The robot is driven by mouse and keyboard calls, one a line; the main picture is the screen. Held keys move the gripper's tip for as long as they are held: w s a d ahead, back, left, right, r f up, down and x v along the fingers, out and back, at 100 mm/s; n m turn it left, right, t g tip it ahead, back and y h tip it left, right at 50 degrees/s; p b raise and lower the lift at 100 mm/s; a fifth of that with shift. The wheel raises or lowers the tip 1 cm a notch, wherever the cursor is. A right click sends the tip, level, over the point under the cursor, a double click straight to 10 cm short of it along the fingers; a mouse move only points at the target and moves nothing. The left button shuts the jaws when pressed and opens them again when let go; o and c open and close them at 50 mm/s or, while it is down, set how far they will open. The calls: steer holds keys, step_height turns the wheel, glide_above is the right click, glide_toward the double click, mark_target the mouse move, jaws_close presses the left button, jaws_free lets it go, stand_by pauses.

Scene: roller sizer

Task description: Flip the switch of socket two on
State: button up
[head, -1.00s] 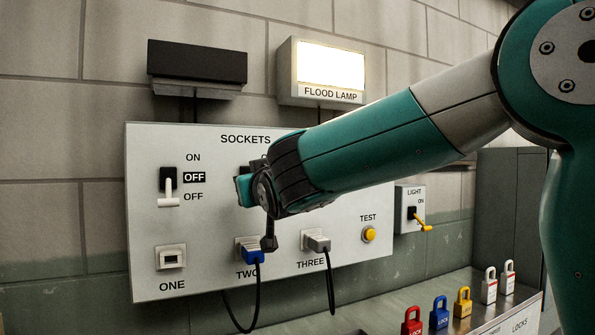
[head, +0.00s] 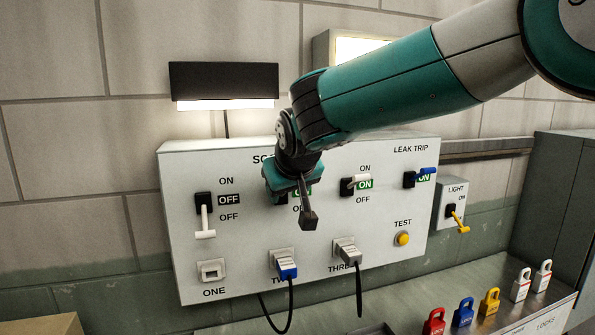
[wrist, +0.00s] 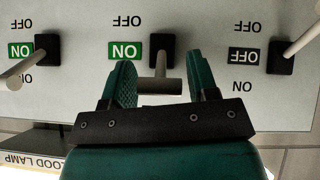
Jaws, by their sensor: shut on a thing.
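The switch of socket two has a pale T-shaped lever (wrist: 158,86) on a black base (wrist: 161,48) in the upside-down wrist view. Its flag (wrist: 125,51) is green and reads ON. My gripper (wrist: 164,88) is shut on the lever's crossbar, with a teal finger at each end. In the head view my gripper (head: 292,185) covers most of this switch and its lettering. The white sockets panel (head: 340,220) is on the wall. A blue plug (head: 286,267) sits in socket two below.
Socket one's switch (head: 204,216) is down, its flag OFF. Socket three's switch (head: 351,185) shows ON. Padlocks stand on the shelf below.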

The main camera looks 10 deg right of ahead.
steer(key=shift+a+r+p, duration=0.2)
steer(key=shift+p, duration=0.15)
steer(key=o, duration=1.2)
steer(key=shift+a, duration=0.1)
steer(key=shift+d, duration=0.2)
steer(key=b+v, duration=0.1)
steer(key=v, duration=0.4)
steer(key=b+v, duration=0.1)
steer(key=v, duration=0.5)
steer(key=b+v, duration=0.1)
steer(key=v, duration=0.5)
steer(key=shift+w+r+b, duration=0.2)
steer(key=shift+r+b, duration=0.15)
steer(key=shift+b, duration=0.05)
